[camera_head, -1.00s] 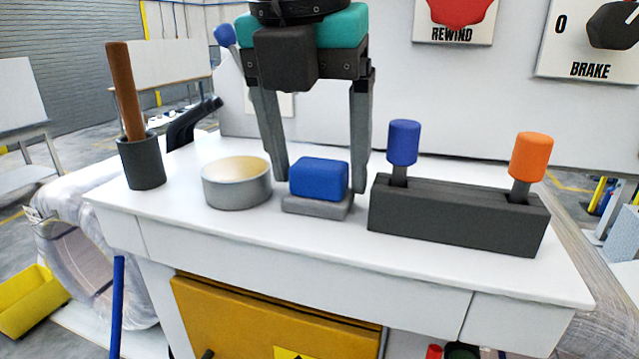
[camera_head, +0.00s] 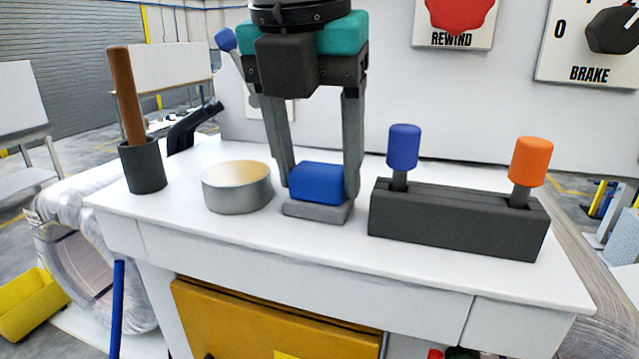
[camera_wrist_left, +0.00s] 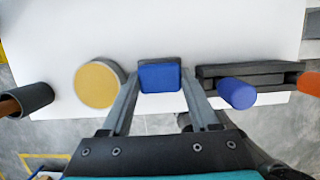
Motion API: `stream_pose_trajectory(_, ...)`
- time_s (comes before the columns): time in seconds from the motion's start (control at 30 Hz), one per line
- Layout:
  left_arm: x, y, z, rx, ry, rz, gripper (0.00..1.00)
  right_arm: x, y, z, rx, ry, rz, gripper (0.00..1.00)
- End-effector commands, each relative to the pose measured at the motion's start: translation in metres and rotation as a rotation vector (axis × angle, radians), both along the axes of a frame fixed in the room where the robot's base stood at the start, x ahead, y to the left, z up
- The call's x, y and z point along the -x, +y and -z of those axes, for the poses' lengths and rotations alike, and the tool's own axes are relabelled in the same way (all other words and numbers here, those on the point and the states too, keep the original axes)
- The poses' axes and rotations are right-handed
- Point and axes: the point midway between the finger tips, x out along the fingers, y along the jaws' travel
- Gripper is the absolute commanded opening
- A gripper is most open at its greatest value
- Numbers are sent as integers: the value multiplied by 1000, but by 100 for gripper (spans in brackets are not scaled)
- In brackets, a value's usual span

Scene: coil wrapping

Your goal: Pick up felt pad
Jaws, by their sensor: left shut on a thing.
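The felt pad (camera_head: 316,211) is a grey slab with a blue block-shaped grip (camera_head: 316,183) on top. It rests on the white table, right of the round tin. My left gripper (camera_head: 318,190) comes down from above and is shut on the blue grip, one finger at each side. In the left wrist view the blue grip (camera_wrist_left: 160,78) sits between the two fingers, and the grey slab is mostly hidden beneath it. My right gripper is not in view.
A round tin (camera_head: 238,196) stands close left of the pad. A dark holder (camera_head: 450,222) with blue-handled and orange-handled tools stands to the right. A dark cup (camera_head: 144,168) with a brown stick is at the far left. The white table (camera_head: 270,240) is clear in front.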

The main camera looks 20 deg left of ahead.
Motion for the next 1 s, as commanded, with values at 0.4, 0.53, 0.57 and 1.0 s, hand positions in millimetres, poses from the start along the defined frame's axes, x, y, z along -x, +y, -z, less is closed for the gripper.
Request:
stream_pose_trajectory(0.4,-1,-1,-23,1,-3,-1,6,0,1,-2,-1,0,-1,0)
stream_pose_trajectory(0.53,-1,-1,-47,2,-3,0,6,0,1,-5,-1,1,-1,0)
stream_pose_trajectory(0.57,-1,-1,-53,2,-3,0,6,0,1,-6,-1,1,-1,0)
stream_pose_trajectory(1.0,0,-1,-143,1,-2,0,6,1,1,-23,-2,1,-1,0)
